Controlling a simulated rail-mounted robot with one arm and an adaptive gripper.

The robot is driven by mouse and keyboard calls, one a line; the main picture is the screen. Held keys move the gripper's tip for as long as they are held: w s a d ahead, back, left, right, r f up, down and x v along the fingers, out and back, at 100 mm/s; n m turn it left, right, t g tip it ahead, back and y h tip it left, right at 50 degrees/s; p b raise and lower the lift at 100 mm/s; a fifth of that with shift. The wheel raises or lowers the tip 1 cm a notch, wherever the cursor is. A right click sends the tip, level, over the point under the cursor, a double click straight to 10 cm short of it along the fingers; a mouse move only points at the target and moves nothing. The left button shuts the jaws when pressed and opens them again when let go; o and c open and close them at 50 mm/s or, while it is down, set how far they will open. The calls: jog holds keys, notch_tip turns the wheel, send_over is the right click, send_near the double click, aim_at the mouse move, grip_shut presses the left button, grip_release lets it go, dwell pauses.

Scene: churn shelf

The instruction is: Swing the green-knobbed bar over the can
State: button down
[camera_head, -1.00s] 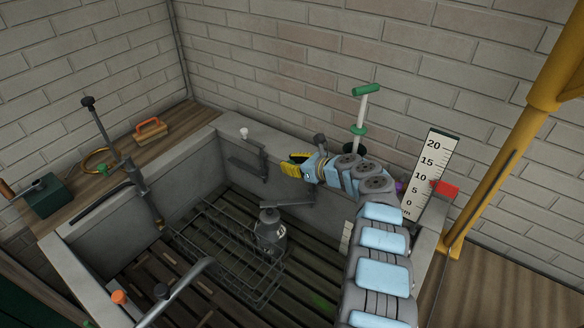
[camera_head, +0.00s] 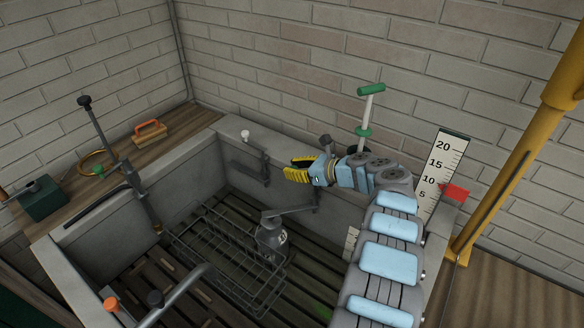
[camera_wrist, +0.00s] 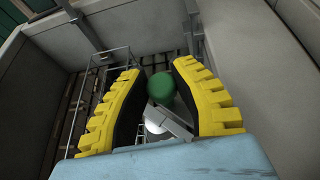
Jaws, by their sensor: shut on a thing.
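My gripper (camera_head: 298,167) has yellow, ribbed fingers and is by the basin's back wall, above and right of the can (camera_head: 271,240). In the wrist view my gripper (camera_wrist: 161,95) is shut on the round green knob (camera_wrist: 161,88), which shows between the fingers. The knob cannot be made out in the head view. In the head view a grey bar (camera_head: 294,209) reaches from the back wall to the can's top. The can stands upright near the wire rack.
The wire rack (camera_head: 217,250) lies on the slatted basin floor. A green-handled rod (camera_head: 367,110) and a scale board (camera_head: 443,165) with a red pointer (camera_head: 455,193) stand to the right. A grey pipe (camera_head: 180,293) crosses the front.

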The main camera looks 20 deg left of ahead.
jog(key=shift+f, duration=0.15)
jog(key=c, duration=0.9)
grip_release()
jog(key=shift+s+d, duration=0.1)
jog(key=shift+o, duration=0.2)
jog(key=shift+d, duration=0.1)
jog(key=shift+d+r, duration=0.4)
jog(key=v, duration=1)
jog(key=shift+s+d, duration=0.25)
jog(key=shift+d, duration=0.1)
jog(key=shift+r, duration=0.1)
